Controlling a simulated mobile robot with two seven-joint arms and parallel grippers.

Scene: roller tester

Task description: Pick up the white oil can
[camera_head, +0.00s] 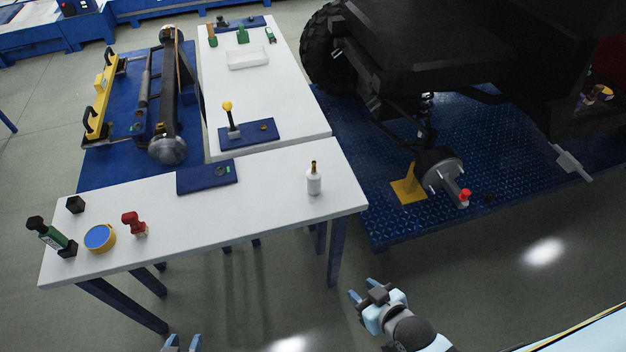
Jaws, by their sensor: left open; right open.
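The white oil can (314,183) stands upright near the right end of the front white table (270,210). It has a thin brownish spout on top. My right gripper (362,294) is open and empty, in front of the table's right end and apart from the can. My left gripper (183,342) shows only its fingertips at the bottom edge. It is open, in front of the table, with nothing seen between its fingers. The rest of the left arm is out of view.
On the front table are a blue mat (207,177), a red tool (134,224), a yellow-blue round item (99,238), a black block (75,204) and a green-black tool (52,236). A second white table (275,85) stands behind. A vehicle (440,50) is at right. Tabletop around the can is clear.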

